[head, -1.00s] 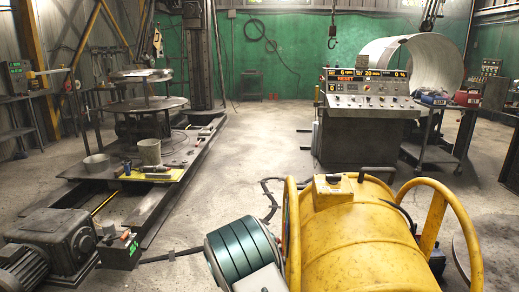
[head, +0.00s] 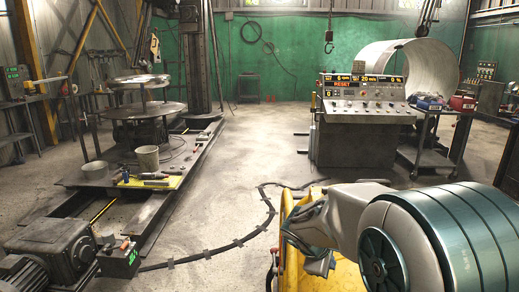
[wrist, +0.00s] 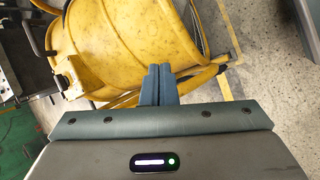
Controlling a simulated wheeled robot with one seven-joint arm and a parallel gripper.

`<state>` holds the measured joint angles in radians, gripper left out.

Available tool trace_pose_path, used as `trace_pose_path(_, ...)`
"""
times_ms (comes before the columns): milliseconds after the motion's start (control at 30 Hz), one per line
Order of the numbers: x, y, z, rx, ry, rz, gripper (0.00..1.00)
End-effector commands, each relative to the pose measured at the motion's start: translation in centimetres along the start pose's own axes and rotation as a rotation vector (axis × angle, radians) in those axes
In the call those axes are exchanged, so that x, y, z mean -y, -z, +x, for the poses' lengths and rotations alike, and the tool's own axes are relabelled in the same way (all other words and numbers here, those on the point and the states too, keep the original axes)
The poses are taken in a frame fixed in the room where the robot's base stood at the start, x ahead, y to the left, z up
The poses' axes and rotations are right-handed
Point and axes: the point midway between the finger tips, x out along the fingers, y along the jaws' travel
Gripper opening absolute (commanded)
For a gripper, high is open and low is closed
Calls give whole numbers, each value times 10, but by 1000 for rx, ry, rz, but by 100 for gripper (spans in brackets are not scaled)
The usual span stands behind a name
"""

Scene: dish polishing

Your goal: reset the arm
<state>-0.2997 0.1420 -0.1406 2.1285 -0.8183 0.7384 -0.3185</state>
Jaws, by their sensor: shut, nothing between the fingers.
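My gripper (wrist: 158,84) shows in the wrist view with its two blue-grey fingers together and nothing between them. Beyond the fingertips is a yellow drum (wrist: 130,35) with a tubular frame; I cannot tell the exact gap, and no grip on it shows. In the head view my arm stretches across the lower right and covers most of the yellow drum (head: 345,276). I cannot make out the fingertips in the head view.
A control console (head: 360,135) with a lit RESET display stands beyond my arm, with a cart (head: 428,160) to its right. A motor (head: 55,248) and a platform with a round table (head: 142,110) are at left. A black cable (head: 225,247) crosses the open floor.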

Motion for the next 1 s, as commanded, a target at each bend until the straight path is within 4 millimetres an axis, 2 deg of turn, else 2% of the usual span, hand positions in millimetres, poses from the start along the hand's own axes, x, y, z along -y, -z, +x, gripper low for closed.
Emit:
trace_pose_path(33,3,-18,-20,-14,32,96,0)
trace_pose_path(200,35,-59,-65,-50,163,415,0)
trace_pose_path(400,78,-92,-117,-92,319,767,0)
trace_pose_path(500,98,-101,-138,-110,391,912,0)
trace_pose_path(667,120,-106,-160,-130,471,1065,0)
trace_pose_path(1000,128,-110,-164,-136,507,1124,0)
